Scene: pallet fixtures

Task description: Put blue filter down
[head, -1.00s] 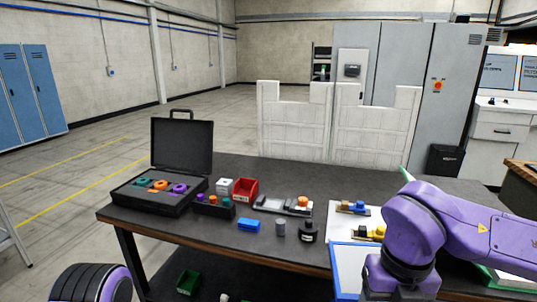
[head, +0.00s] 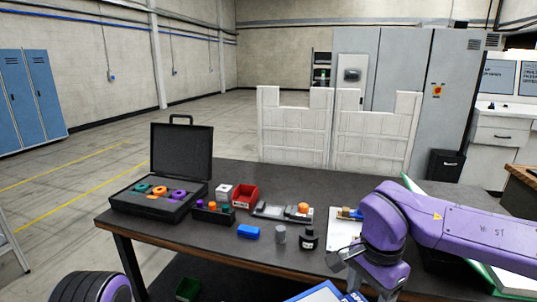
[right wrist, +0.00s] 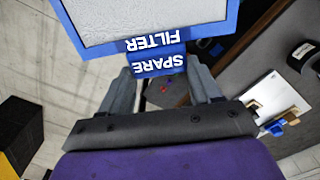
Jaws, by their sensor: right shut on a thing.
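The blue filter (right wrist: 150,20) is a blue-framed panel with a pale face, and its tab reads "SPARE FILTER" upside down in the right wrist view. My right gripper (right wrist: 160,78) is shut on the tab, with a grey finger on each side. In the head view, a corner of the blue filter (head: 322,292) shows at the bottom edge, in front of the table's front edge, and the rest is cut off. My right gripper's fingertips are hardly visible there. My left gripper is out of view; only a part of my left arm shows at bottom left.
The dark table (head: 190,235) holds an open black case (head: 160,205), a red bin (head: 245,196), a blue block (head: 248,231), a grey cylinder (head: 280,234) and a black bottle (head: 309,239). A white board (head: 342,232) lies to their right. A green bin (head: 187,288) is below.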

